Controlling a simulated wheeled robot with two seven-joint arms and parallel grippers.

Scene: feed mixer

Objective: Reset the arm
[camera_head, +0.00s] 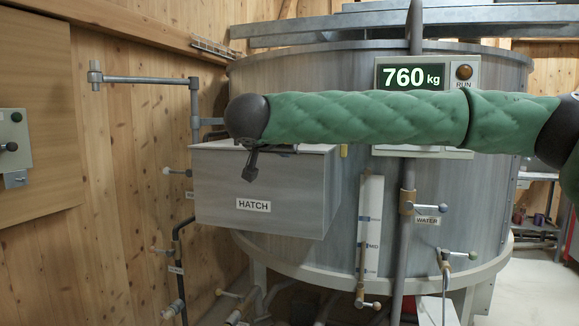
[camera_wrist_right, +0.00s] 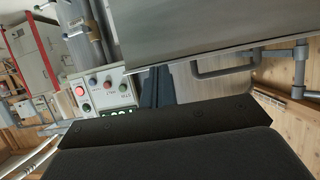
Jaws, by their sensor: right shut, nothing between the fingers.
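My right arm, in a green padded sleeve, stretches from the right across the front of the mixer (camera_head: 300,75) in the head view. Its right gripper (camera_head: 251,174) hangs below the dark wrist, small and partly hidden, in front of the upper part of the grey hatch box (camera_head: 225,190). The gripper looks shut and empty. Whether it touches the box cannot be told. In the right wrist view a dark part of my wrist fills the bottom, and a large grey panel (camera_wrist_right: 200,30) is close above it. My left gripper is not in view.
The display (camera_head: 414,77) reads 760 kg. A grey pipe arm (camera_head: 145,79) juts out at the left. A water valve (camera_head: 425,208) and a level gauge (camera_head: 370,235) are below my arm. The wrist view shows a button panel (camera_wrist_right: 102,90) and a bar handle (camera_wrist_right: 225,72).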

